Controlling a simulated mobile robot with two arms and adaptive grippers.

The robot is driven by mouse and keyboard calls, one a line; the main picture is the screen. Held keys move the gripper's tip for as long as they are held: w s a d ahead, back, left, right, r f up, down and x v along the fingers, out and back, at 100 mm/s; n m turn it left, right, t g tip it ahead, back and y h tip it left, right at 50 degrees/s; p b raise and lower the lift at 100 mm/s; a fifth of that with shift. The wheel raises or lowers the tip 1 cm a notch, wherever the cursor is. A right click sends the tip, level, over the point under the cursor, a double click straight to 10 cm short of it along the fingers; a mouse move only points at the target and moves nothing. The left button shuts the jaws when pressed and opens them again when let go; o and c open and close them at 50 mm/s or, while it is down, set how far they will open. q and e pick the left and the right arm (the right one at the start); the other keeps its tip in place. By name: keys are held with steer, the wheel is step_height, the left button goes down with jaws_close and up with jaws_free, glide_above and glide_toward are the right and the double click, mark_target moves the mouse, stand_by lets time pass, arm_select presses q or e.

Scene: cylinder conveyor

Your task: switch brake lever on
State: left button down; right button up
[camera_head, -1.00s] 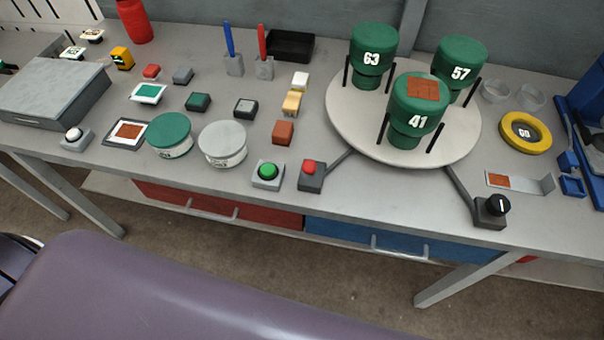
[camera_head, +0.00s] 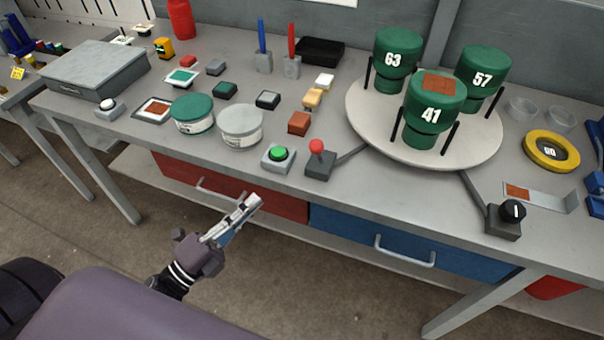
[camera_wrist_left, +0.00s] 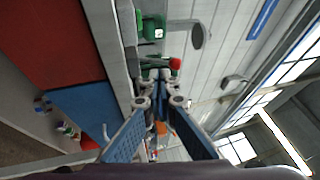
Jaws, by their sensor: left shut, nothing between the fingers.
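The brake lever (camera_head: 318,155) has a red ball knob on a short stalk over a dark grey base, near the table's front edge. Its stalk stands roughly upright in the head view. The red knob (camera_wrist_left: 175,63) also shows in the left wrist view, just beyond the fingertips. My left gripper (camera_head: 254,199) is shut and empty. It is in front of the table edge, below and left of the lever in the head view, apart from it. Its closed fingers (camera_wrist_left: 161,75) show in the left wrist view. My right gripper is not in view.
A green push button (camera_head: 278,155) sits just left of the lever. The round turntable (camera_head: 365,122) with green cylinders numbered 63, 57 and 41 stands behind right. A black knob (camera_head: 511,212) is at the right front. Drawers with handles (camera_head: 405,252) are below the tabletop.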

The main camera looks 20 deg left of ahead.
arm_select(q)
steer(key=s+r+m+h, duration=0.1)
steer(key=d+r+m, duration=0.1)
steer(key=shift+s+d+r+h, duration=0.2)
steer(key=shift+s+r+h, duration=0.15)
steer(key=shift+r+h, duration=0.05)
steer(key=shift+w, duration=0.15)
steer(key=p, duration=0.5)
glide_toward(312, 152)
steer(key=r+x, duration=0.1)
steer(key=x, duration=0.5)
steer(key=shift+w+d+f, duration=0.2)
steer(key=shift+w, duration=0.2)
